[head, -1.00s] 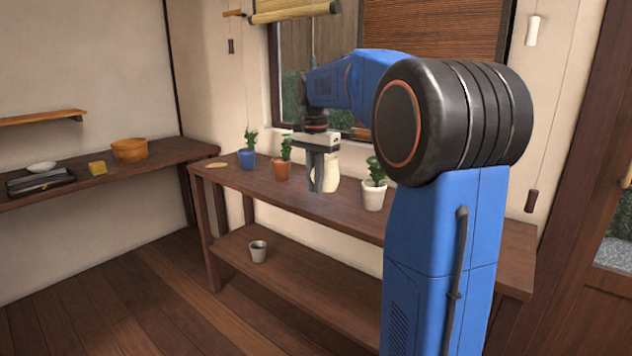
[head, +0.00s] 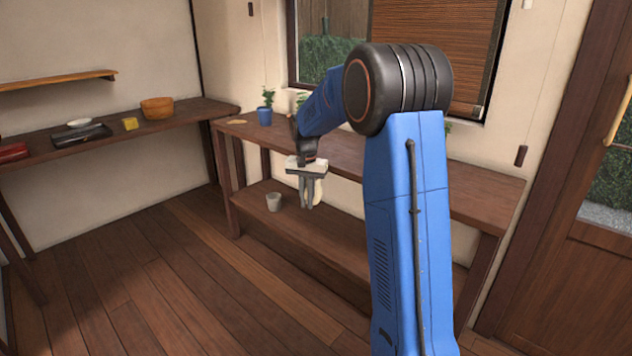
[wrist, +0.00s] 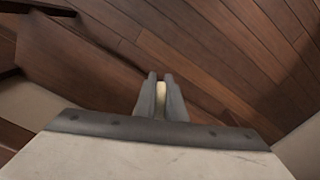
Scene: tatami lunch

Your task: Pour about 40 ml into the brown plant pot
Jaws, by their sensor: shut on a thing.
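My gripper (head: 306,202) is shut on a cream-coloured vessel (head: 319,190), which shows partly behind the fingers, in front of the shelf table. In the wrist view a cream piece of it (wrist: 160,90) sits between the fingertips; the rest of it is hidden, so I cannot tell its tilt or contents. The brown plant pot is hidden behind my arm in the head view; green leaves (head: 302,97) that appear to be its plant's show just above my arm.
A blue pot with a plant (head: 264,116) stands on the long table (head: 345,150). A grey cup (head: 273,202) stands on its lower shelf (head: 262,228). The wooden floor in front is clear.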

